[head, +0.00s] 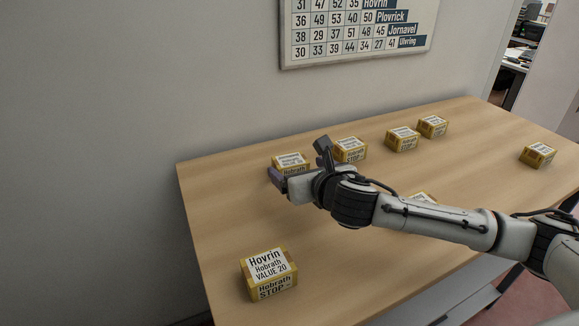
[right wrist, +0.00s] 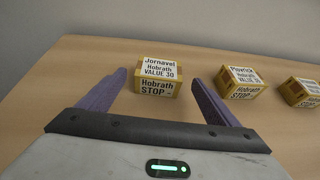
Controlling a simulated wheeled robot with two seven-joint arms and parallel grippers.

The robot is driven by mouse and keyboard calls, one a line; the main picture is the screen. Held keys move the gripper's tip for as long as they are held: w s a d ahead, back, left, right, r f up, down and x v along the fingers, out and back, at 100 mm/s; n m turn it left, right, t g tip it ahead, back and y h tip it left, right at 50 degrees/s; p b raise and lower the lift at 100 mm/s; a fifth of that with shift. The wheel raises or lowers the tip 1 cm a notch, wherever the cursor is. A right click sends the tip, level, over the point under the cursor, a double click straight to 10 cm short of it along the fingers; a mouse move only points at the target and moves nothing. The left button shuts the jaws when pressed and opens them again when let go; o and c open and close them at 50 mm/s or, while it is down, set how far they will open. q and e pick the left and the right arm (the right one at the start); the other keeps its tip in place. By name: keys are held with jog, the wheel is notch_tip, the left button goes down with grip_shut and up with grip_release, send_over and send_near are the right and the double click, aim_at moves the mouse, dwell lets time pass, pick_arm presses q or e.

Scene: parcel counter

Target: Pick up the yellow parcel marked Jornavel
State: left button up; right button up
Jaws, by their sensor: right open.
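The yellow parcel marked Jornavel (right wrist: 155,77) sits on the table, its white labels reading Jornavel, Hobrath, VALUE 30 and STOP. In the head view this parcel (head: 291,161) is near the table's back left, its lower part hidden by my right gripper (head: 298,162). My right gripper is open and empty, and its purple-grey fingers also show in the right wrist view (right wrist: 158,88). The parcel appears between and just beyond the fingertips there, with clear gaps at both sides. My left gripper is not in view.
A Plovrick parcel (right wrist: 238,83) stands right of the Jornavel one. Further yellow parcels stand along the back (head: 402,139) and right (head: 538,154); one (head: 424,197) is partly behind my arm. A Hovrin parcel (head: 268,275) is front left. A number board (head: 360,30) hangs above.

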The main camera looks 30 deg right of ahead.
aim_at(294, 167)
jog(key=x, duration=0.5)
jog(key=shift+w+a+f, duration=0.1)
jog(key=shift+f, duration=0.05)
jog(key=c, duration=1.2)
